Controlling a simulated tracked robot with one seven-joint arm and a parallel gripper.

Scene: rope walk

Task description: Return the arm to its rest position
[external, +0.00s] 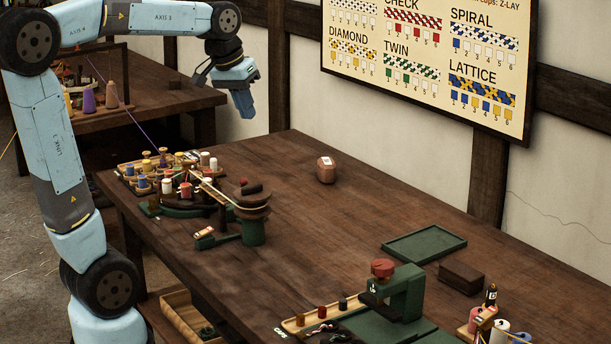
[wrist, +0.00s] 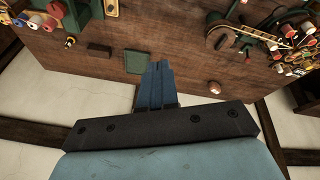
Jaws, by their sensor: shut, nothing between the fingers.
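My gripper (external: 243,101) is raised in the air above the far left end of the table, near the wall, with its fingers pointing down. The fingers are together and hold nothing. In the wrist view my gripper (wrist: 157,68) shows as blue fingers side by side, with the tabletop beyond them. My light blue arm rises at the left of the external view and bends over at the top. No object touches the gripper.
A pattern board (external: 430,60) hangs on the wall. The table's middle is largely clear.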

